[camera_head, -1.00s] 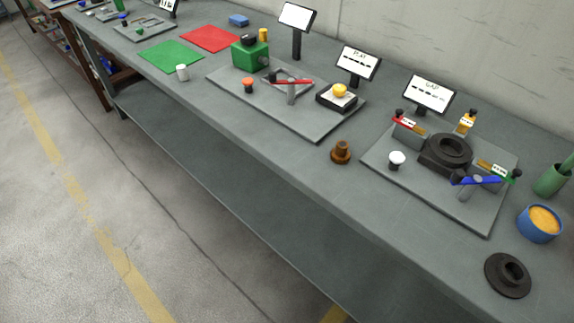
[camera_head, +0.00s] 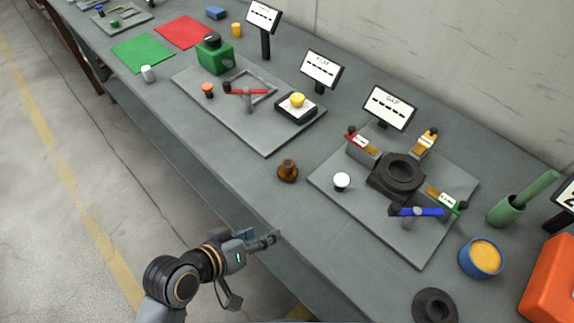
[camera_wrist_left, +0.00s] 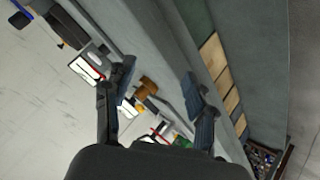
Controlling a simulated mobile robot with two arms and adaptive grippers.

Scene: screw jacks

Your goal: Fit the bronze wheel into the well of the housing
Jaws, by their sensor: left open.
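The bronze wheel (camera_head: 288,171), a small stepped brown piece, stands on the bench left of the housing's plate. The dark housing (camera_head: 378,186) sits on a grey plate; its round well faces up and looks empty. My left gripper (camera_head: 272,238) is at the bench's front edge, on the near side of the bronze wheel and apart from it. In the left wrist view my left gripper (camera_wrist_left: 158,76) is open, its fingers spread. A brown piece that looks like the bronze wheel (camera_wrist_left: 147,85) shows beyond and between them. My right gripper is not in view.
Around the housing are a white knob (camera_head: 342,181), a blue lever (camera_head: 420,212) and a red-tagged block (camera_head: 362,144). A black flanged part (camera_head: 435,306) lies at the near right, by a blue bowl (camera_head: 480,259). Bare bench lies around the bronze wheel.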

